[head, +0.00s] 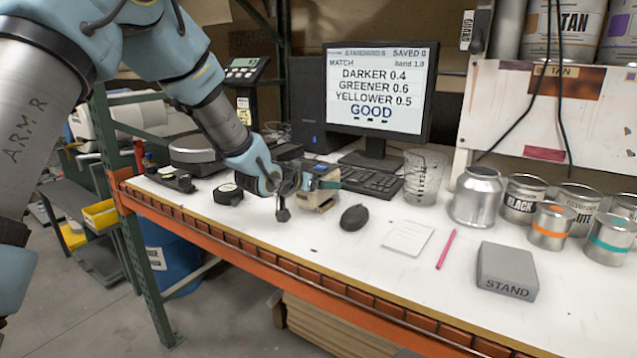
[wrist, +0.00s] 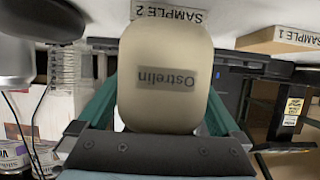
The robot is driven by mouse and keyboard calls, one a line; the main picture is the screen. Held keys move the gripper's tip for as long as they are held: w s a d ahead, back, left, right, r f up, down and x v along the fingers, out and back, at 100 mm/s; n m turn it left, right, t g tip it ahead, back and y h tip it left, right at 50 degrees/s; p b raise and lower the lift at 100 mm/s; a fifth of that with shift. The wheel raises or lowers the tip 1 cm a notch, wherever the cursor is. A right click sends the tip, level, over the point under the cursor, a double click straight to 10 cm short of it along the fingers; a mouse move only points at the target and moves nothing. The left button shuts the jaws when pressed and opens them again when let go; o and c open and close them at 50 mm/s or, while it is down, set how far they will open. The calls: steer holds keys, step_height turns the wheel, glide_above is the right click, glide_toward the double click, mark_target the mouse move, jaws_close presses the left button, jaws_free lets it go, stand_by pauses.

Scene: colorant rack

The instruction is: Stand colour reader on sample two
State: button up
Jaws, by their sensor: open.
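The colour reader, a rounded beige body with a dark "Ostrelin" label, fills the middle of the wrist view (wrist: 165,50). In the head view it shows partly (head: 316,199), low over the bench beside the keyboard. My gripper (head: 326,184) is open, with one teal finger on each side of the reader. The SAMPLE 2 label (wrist: 170,14) shows in the wrist view right at the reader's edge. The reader hides the area behind that label, so I cannot tell whether its base touches the sample. A pale wooden block (wrist: 258,40) with a SAMPLE 1 label stands apart on the right.
A black mouse (head: 354,218), a white note (head: 403,241), a pink pencil (head: 446,249) and a grey STAND block (head: 507,272) lie to the right. The keyboard (head: 372,182) and monitor (head: 380,90) are behind. Several paint cans stand at the far right.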

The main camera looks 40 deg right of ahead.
steer(key=shift+r, duration=0.25)
steer(key=b+v, duration=0.2)
steer(key=v, duration=1)
steer(key=w+a+f+n+t+y, duration=0.1)
steer(key=w+a+f+n+y, duration=0.2)
steer(key=a, duration=0.6)
steer(key=w+a+f+n+t+y, duration=0.1)
steer(key=w+a+f+n+y, duration=0.15)
steer(key=w+a, duration=0.45)
steer(key=w+a+f+n+t+y, duration=0.1)
steer(key=a+n+y, duration=0.15)
steer(key=a, duration=0.85)
steer(key=s+a+f+n+g+y, duration=0.2)
steer(key=s+a, duration=0.3)
steer(key=a, duration=0.5)
steer(key=s+a+f+n+g+y, duration=0.1)
steer(key=s+a+n+g+y, duration=0.2)
steer(key=a, duration=0.8)
steer(key=s, duration=0.2)
steer(key=shift+s+a+f+n, duration=0.15)
steer(key=shift+s+f+n, duration=0.15)
steer(key=shift+f+n, duration=0.1)
steer(key=shift+r, duration=0.1)
